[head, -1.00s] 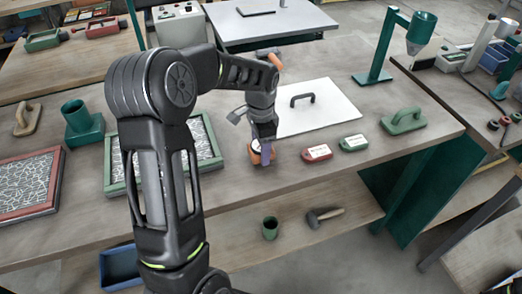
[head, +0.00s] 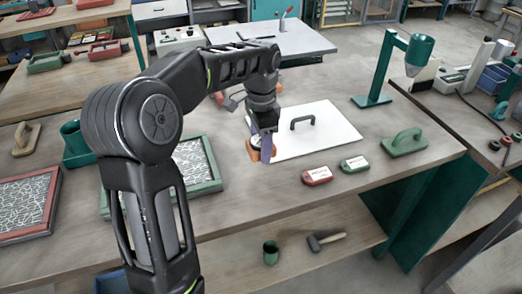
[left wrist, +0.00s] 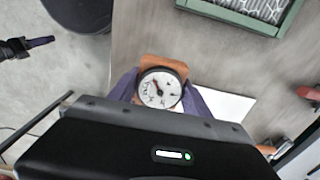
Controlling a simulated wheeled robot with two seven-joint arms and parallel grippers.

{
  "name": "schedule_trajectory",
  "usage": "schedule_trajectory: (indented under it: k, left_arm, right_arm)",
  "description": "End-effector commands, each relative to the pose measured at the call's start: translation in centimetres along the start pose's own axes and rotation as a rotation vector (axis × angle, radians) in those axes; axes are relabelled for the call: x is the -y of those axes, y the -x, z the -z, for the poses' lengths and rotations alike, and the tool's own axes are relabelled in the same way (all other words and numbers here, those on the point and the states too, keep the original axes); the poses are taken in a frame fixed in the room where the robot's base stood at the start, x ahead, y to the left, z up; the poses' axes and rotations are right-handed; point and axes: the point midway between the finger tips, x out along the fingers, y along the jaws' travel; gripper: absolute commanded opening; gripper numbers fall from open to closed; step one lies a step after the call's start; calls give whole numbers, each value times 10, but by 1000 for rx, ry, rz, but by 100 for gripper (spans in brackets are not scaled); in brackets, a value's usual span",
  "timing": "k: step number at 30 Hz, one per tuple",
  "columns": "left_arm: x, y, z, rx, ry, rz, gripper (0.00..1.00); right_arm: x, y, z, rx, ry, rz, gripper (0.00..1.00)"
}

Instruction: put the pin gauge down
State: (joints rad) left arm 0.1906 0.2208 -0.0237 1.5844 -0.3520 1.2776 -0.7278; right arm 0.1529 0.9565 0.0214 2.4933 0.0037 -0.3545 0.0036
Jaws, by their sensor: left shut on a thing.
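The pin gauge has an orange-brown body (head: 254,154) and a round white dial (left wrist: 159,88) with a black rim. My left gripper (head: 266,150) is shut on it, with purple fingers on both sides of the gauge in the left wrist view. In the head view the gauge appears by the left edge of the white board (head: 325,138) with a black handle. The gauge seems to be above the table, but the gap cannot be judged. A black gripper with a purple finger, likely my right one (left wrist: 38,43), shows at the left of the left wrist view.
A red block (head: 317,176) and a green block (head: 355,165) lie right of the gauge on the wooden table (head: 265,200). A green-framed tray (head: 208,187) is to the left.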

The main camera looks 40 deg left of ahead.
Motion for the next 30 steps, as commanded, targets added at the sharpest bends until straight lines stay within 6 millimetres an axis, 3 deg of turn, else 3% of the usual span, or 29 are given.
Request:
schedule_trajectory:
  k: [17,23,30]
  left_arm:
    - [-2,-2,4,0,11,0,4]
    - [-24,-21,38,0,135,-3,4]
    - [-83,-62,102,2,422,-2,4]
  right_arm:
    - [0,0,0,0,0,0,36]
    - [0,0,0,0,0,0,36]
    - [0,0,0,0,0,0,36]
